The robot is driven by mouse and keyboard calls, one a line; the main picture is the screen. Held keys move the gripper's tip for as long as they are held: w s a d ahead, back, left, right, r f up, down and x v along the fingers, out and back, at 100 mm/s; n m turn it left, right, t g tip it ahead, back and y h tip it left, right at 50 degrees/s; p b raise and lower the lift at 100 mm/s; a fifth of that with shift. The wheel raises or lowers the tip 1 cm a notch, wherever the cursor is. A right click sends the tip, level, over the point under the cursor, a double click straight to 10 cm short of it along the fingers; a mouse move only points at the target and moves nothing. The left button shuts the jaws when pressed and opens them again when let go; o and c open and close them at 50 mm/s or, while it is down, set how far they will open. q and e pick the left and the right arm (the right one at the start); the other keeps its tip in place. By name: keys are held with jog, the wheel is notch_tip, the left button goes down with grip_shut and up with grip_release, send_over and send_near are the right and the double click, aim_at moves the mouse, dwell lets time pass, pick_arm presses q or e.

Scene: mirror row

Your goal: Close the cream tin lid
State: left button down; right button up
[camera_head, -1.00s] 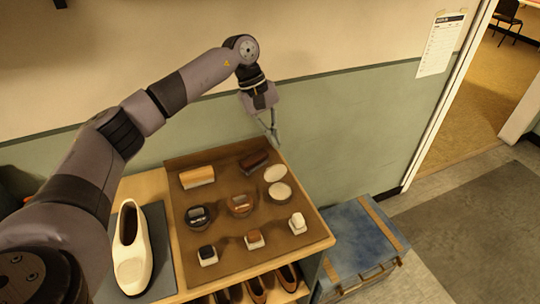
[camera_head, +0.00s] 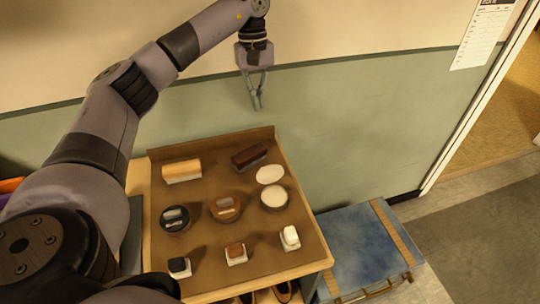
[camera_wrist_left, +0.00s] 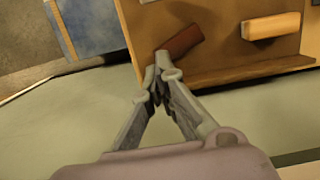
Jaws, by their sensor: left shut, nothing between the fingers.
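The cream tin (camera_head: 274,197) is a round tin with a pale cream top, on the right side of the brown tray (camera_head: 208,249). Its lid (camera_head: 270,174), a pale oval disc, stands open just behind it, touching or nearly touching its back rim. My left gripper (camera_head: 257,108) is shut and empty, pointing down in front of the wall, beyond the tray's back edge in the picture and apart from the lid. In the left wrist view its fingertips (camera_wrist_left: 160,72) meet; the tin and lid are not seen there. My right gripper is not in view.
A dark brown brush (camera_head: 249,156) and a tan brush (camera_head: 182,171) lie along the tray's back. A black tin (camera_head: 174,219) and a brown tin (camera_head: 226,208) sit left of the cream tin. A blue chest (camera_head: 350,245) is at right.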

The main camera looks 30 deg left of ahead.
aim_at(269, 171)
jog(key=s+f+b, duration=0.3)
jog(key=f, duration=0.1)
pick_arm(q)
jog(key=f+p, duration=0.1)
jog(key=f, duration=0.3)
jog(key=d+f+p, duration=0.1)
jog(key=f, duration=0.4)
jog(key=f+p, duration=0.1)
jog(key=f, duration=0.4)
jog(key=shift+s+d, duration=0.25)
jog(key=shift+s, duration=0.15)
jog(key=shift+s+d+r+p, duration=0.15)
jog(key=shift+s+d+p, duration=0.85)
jog(key=shift+d, duration=0.25)
jog(key=shift+s+d, duration=0.25)
jog(key=shift+d, duration=0.05)
jog(key=shift+f, duration=0.2)
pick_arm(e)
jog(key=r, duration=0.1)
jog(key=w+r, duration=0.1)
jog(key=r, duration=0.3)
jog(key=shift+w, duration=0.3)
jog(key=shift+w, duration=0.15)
pick_arm(q)
jog(key=shift+a, duration=0.15)
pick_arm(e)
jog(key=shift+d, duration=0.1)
